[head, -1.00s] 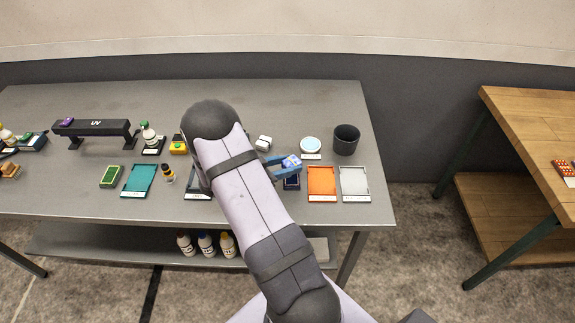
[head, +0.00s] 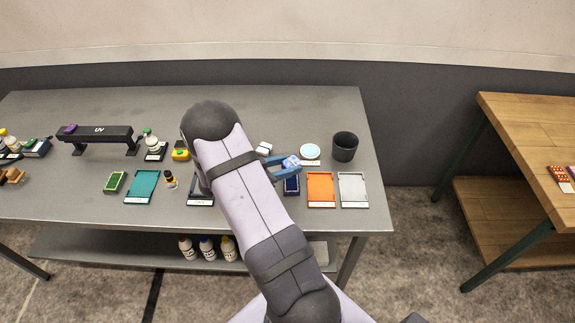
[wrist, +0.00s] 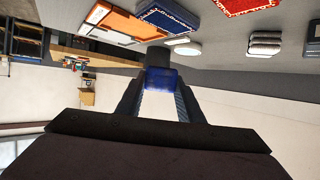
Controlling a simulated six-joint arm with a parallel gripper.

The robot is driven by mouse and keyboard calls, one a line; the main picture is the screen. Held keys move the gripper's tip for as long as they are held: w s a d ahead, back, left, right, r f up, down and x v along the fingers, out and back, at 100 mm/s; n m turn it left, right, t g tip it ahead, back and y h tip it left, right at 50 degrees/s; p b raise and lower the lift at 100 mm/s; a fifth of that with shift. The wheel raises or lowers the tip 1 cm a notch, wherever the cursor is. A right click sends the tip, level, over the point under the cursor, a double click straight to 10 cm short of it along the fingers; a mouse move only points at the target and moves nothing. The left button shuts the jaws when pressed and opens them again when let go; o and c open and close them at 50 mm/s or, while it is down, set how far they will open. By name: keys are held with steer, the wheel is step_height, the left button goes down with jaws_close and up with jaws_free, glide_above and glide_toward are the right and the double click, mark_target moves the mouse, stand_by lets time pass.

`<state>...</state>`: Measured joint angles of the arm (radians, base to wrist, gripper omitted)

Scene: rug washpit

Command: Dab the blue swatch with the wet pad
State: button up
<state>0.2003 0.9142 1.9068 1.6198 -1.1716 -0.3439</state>
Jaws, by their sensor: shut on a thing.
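My gripper (head: 284,166) is shut on a small blue block (head: 291,162) with a pale, blue-patterned top. It may be the pad, but I cannot tell if it is wet. In the wrist view the block (wrist: 161,80) sits between the fingertips (wrist: 160,92), deep blue. The dark blue swatch (head: 291,187) lies on the bench just in front of the gripper in the head view, left of the orange tray. In the wrist view the swatch (wrist: 169,14) shows a pale dotted border. The block appears held above the bench, apart from the swatch.
An orange tray (head: 320,188) and a white tray (head: 352,188) lie right of the swatch. A round pale dish (head: 310,151) and a dark cup (head: 344,147) stand behind. White rolls (head: 264,148) are close by. A red swatch (wrist: 245,5) shows in the wrist view.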

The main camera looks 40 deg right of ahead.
mark_target(287, 185)
steer(key=shift+f+b, duration=1.95)
steer(key=shift+f, duration=0.95)
steer(key=shift+f+b, duration=0.35)
steer(key=shift+f, duration=0.25)
steer(key=shift+r, duration=0.15)
steer(key=shift+r+p, duration=3.2)
steer(key=shift+r, duration=0.25)
